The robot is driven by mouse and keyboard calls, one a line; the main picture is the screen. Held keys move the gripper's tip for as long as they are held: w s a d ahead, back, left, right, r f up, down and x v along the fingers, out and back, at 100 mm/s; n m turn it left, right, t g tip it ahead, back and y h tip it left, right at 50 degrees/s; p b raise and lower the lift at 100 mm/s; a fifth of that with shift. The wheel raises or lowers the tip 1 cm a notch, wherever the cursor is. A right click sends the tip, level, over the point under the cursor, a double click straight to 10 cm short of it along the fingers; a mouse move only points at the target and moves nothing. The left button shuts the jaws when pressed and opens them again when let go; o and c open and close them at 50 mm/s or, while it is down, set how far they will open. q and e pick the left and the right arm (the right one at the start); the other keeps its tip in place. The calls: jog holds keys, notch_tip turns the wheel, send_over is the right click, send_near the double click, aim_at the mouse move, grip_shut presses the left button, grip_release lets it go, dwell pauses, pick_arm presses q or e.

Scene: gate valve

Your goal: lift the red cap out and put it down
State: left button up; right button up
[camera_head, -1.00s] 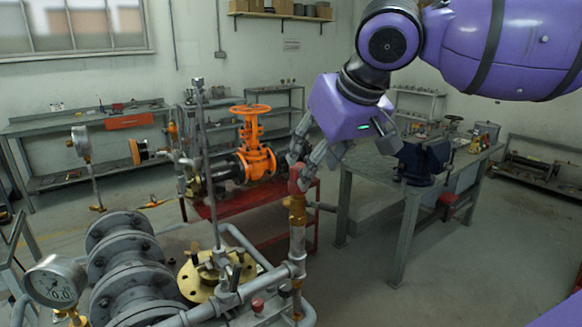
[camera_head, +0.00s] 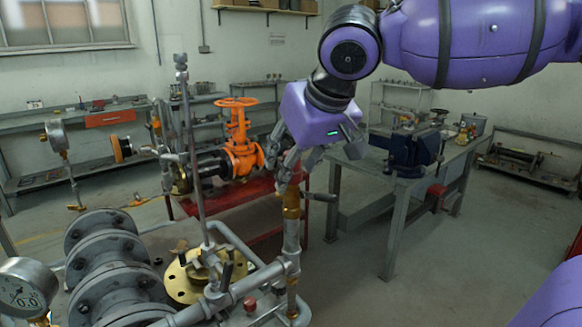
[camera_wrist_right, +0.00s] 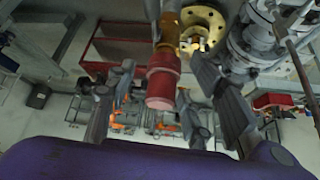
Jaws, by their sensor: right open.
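The red cap (camera_wrist_right: 163,82) shows in the right wrist view, between the fingers of my right gripper (camera_wrist_right: 165,72). It sits in line with a brass fitting, which is on an upright pipe. In the head view my right gripper (camera_head: 288,168) points down at the top of the brass fitting (camera_head: 292,204), and its fingers largely hide the cap. The gripper is open, with fingers on both sides of the cap. Gaps show beside the cap in the wrist view, so it is not gripped. My left gripper is not in view.
An orange gate valve (camera_head: 240,150) stands on a red table (camera_head: 230,195) just behind and left. Grey flanged pipework (camera_head: 115,265), a brass flange (camera_head: 200,275) and a pressure gauge (camera_head: 25,290) fill the front left. A workbench with a blue vise (camera_head: 408,150) stands right.

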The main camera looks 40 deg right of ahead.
grip_shut()
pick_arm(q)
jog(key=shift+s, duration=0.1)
